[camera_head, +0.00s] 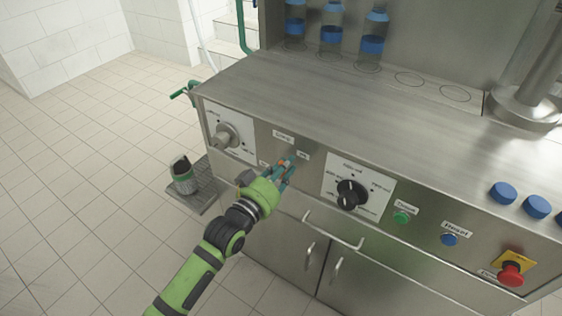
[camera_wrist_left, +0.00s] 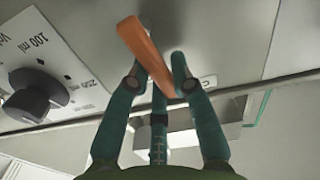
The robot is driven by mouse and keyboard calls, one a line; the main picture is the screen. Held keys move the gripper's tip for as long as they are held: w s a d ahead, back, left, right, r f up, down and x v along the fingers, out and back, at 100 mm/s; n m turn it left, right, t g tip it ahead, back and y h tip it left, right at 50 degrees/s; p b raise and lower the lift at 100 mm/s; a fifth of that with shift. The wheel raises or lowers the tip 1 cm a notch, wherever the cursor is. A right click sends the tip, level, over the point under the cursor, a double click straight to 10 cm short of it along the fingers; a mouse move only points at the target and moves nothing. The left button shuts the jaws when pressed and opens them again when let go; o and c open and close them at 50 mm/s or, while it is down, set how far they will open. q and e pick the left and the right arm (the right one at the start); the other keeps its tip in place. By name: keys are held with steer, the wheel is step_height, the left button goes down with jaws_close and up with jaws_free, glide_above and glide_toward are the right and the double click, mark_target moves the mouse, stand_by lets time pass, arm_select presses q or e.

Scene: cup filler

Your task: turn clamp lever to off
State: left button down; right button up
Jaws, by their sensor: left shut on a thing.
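The clamp lever is an orange bar (camera_wrist_left: 143,48) on the steel front panel. In the head view only a small orange part (camera_head: 286,163) shows between the fingers, below a small label and beside two others. My left gripper (camera_head: 287,168) has its teal fingers closed around the lever. In the left wrist view the fingers (camera_wrist_left: 158,85) lie on both sides of the bar, and its wide end sticks out past them. The lever's pivot is mostly hidden. My right gripper is in neither view.
A grey knob (camera_head: 226,135) on a white plate sits left of the lever, and a black selector knob (camera_head: 351,194) sits right. A drawer handle (camera_head: 333,232) juts out below. A red emergency button (camera_head: 511,274) is far right. Bottles (camera_head: 333,35) stand on top.

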arm_select(q)
steer(key=shift+s+d+m+p, duration=0.2)
steer(key=shift+d+m+p, duration=0.1)
steer(key=shift+m, duration=0.5)
steer(key=c, duration=1.1)
jaws_free()
steer(key=shift+o, duration=0.2)
steer(key=shift+s, duration=0.1)
steer(key=v, duration=1.2)
